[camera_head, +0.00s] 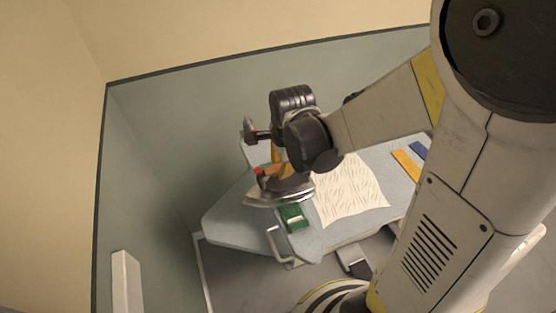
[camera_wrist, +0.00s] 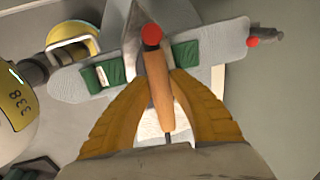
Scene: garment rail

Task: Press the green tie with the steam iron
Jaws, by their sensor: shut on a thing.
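The steam iron (camera_head: 280,192) has a grey metal body and a wooden handle (camera_wrist: 160,90) with a red knob at its front. My gripper (camera_wrist: 158,76) is shut on the handle, one yellow finger on each side. The iron is over the narrow end of the blue-grey ironing board (camera_head: 232,215). The green tie (camera_head: 291,217) lies across the board there. In the wrist view, tie parts show left (camera_wrist: 103,75) and right (camera_wrist: 187,64) of the iron, and the iron hides the middle. I cannot tell whether the soleplate touches the tie.
A cream cloth with wavy lines (camera_head: 348,192) lies on the board. Yellow (camera_head: 405,164) and blue (camera_head: 418,150) strips lie farther right. A dark fitting with a red part (camera_head: 256,134) stands at the board's far edge. Grey walls are close behind and left.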

